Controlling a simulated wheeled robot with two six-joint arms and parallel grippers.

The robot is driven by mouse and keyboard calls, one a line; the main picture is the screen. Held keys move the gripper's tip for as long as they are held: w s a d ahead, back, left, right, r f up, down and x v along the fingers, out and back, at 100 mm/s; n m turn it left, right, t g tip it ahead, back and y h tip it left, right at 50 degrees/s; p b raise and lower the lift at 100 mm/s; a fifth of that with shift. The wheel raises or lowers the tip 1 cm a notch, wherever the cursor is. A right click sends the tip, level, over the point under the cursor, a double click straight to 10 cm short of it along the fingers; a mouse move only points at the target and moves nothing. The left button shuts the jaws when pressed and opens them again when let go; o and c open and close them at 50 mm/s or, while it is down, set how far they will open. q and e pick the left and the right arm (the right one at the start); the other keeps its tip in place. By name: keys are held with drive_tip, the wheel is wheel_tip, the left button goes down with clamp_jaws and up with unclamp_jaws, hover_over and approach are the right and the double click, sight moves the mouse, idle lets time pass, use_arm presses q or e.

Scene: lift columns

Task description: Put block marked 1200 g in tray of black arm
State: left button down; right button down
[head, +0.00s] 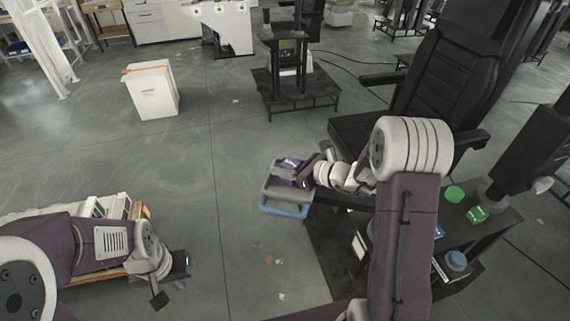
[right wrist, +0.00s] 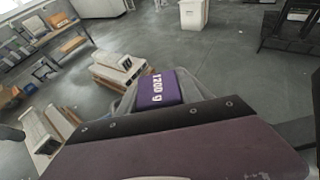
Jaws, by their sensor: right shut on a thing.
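The purple block marked 1200 g (right wrist: 160,88) is held in my right gripper. It also shows as a purple patch in the head view (head: 290,163). My right gripper (head: 298,174) is shut on it, near the middle of the head view. A grey tray-like piece with a blue front edge (head: 284,209) is just below and in front of the block, beside a dark bar. I cannot tell whether the block touches it. My left gripper (head: 174,280) is open and empty at the lower left, far from the block.
A black chair (head: 440,90) stands behind my right arm. A dark stand (head: 476,235) with green and blue weights is at the right. A white bin (head: 152,91) and a black column on a low platform (head: 290,92) stand farther back. The floor between is mostly clear.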

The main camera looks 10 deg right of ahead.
drive_tip(key=c, duration=0.8)
unclamp_jaws()
drive_tip(key=shift+r, duration=0.1)
drive_tip(key=v, duration=1.2)
